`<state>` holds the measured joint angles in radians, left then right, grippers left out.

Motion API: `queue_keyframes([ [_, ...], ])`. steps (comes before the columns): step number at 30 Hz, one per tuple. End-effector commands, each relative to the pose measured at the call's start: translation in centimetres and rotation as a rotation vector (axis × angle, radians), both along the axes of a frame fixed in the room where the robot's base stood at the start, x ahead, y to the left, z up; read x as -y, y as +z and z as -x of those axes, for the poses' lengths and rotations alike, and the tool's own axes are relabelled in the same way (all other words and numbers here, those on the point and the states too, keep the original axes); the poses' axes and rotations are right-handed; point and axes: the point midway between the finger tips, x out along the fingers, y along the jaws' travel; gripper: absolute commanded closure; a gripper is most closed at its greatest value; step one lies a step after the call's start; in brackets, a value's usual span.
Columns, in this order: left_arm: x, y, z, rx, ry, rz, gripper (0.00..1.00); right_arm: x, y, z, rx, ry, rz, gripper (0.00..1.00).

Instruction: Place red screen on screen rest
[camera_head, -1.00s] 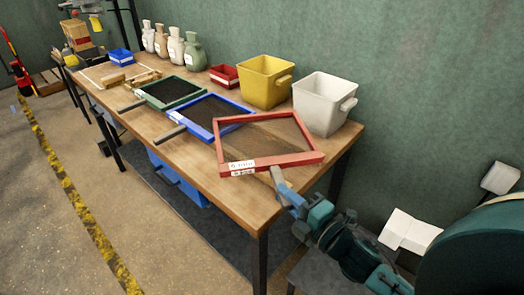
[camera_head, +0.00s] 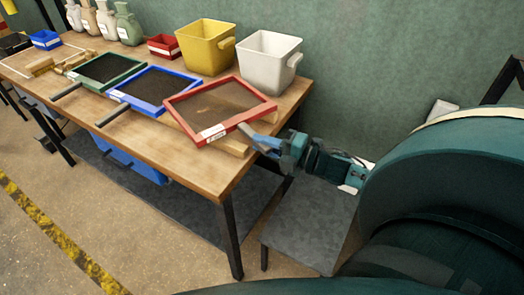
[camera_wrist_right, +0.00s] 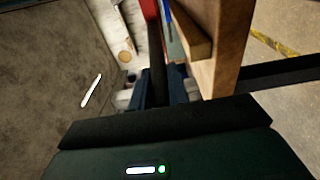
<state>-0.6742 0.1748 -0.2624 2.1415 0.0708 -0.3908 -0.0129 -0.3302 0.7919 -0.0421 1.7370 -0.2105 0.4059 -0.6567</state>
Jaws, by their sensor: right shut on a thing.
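The red screen (camera_head: 238,123), a red frame with see-through mesh and a white label, is over the right end of the wooden table, tilted in the picture. My right gripper (camera_head: 262,145) is shut on its handle at the table's right edge. The dark handle (camera_wrist_right: 157,72) runs between the fingers in the right wrist view. Wooden bars, likely the screen rest (camera_head: 238,149), show under the screen's near right and left sides. I cannot tell whether the screen touches them. The mesh and frame hide most of the rest. My left gripper is not in view.
A blue screen (camera_head: 127,101) lies close left of the red one, with a green screen (camera_head: 92,86) beyond it. White (camera_head: 268,57) and yellow (camera_head: 206,48) buckets stand just behind.

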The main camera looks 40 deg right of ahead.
Motion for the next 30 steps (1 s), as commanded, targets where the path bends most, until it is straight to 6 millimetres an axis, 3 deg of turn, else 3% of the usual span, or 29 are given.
queue_keyframes([
  [6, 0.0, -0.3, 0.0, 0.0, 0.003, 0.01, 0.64, 0.0, -2.5, -0.1, 0.005, 0.001, 0.001, 1.0],
  [18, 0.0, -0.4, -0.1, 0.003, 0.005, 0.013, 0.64, -0.1, -3.1, 0.0, 0.005, 0.002, 0.001, 1.0],
  [19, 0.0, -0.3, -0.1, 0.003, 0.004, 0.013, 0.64, 0.0, -3.2, 0.0, -0.002, 0.0, 0.001, 0.8],
  [26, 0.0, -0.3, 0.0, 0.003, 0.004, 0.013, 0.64, 0.0, -3.1, 0.0, -0.002, 0.0, 0.001, 0.62],
  [30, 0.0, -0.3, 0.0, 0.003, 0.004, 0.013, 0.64, 0.0, -3.1, 0.0, -0.002, 0.0, 0.001, 0.61],
])
